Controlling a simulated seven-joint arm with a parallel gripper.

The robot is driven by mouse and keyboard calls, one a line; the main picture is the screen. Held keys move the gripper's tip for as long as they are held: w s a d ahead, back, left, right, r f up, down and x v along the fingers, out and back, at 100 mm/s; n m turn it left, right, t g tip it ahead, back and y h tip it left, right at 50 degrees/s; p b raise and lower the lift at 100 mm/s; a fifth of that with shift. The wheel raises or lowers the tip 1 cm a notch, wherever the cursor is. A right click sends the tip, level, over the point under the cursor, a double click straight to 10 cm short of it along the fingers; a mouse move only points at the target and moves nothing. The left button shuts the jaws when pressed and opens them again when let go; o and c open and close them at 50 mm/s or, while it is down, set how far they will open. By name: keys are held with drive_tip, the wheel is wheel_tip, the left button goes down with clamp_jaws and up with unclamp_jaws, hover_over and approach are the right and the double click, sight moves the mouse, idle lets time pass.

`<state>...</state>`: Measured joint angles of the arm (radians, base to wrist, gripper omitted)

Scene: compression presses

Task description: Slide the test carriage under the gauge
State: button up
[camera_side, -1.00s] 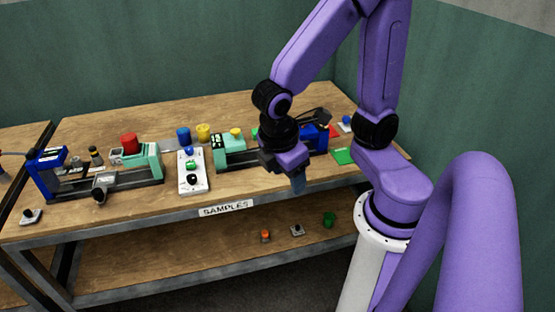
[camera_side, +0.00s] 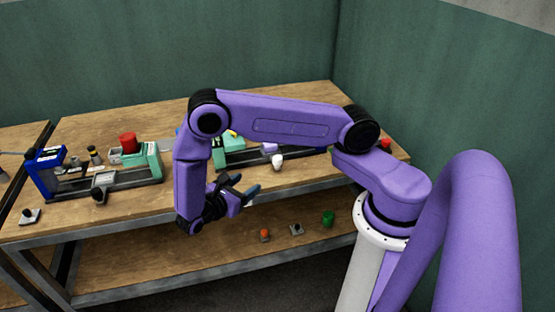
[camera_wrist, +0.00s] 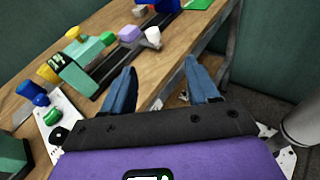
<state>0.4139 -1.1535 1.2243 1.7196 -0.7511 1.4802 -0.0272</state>
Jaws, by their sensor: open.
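The right-hand press has a teal end block with a small display (camera_wrist: 72,72) and a blue end block (camera_wrist: 165,5), joined by dark rails. A carriage with a lilac block (camera_wrist: 130,33) and a white knob (camera_wrist: 153,37) sits on those rails, apart from the teal end. In the side view the lilac block (camera_side: 269,147) and white knob (camera_side: 277,163) show below my arm. The left-hand press has its own grey carriage (camera_side: 104,180); I cannot tell which carriage is the test one. My gripper (camera_side: 245,186) is open and empty in front of the bench, its fingers (camera_wrist: 160,66) short of the white knob.
A white button panel (camera_wrist: 55,115) stands left of the teal end. The lower shelf holds a green cylinder (camera_side: 328,219) and small parts.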

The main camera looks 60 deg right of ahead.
sight(275, 162)
drive_tip(key=d+f+n+h, duration=0.2)
drive_tip(key=d+f+h, duration=0.1)
drive_tip(key=f, duration=0.3)
drive_tip(key=shift+t, duration=0.4)
drive_tip(key=d, duration=1.7)
drive_tip(key=shift+w+d+r, duration=0.25)
drive_tip(key=shift+w+d, duration=0.15)
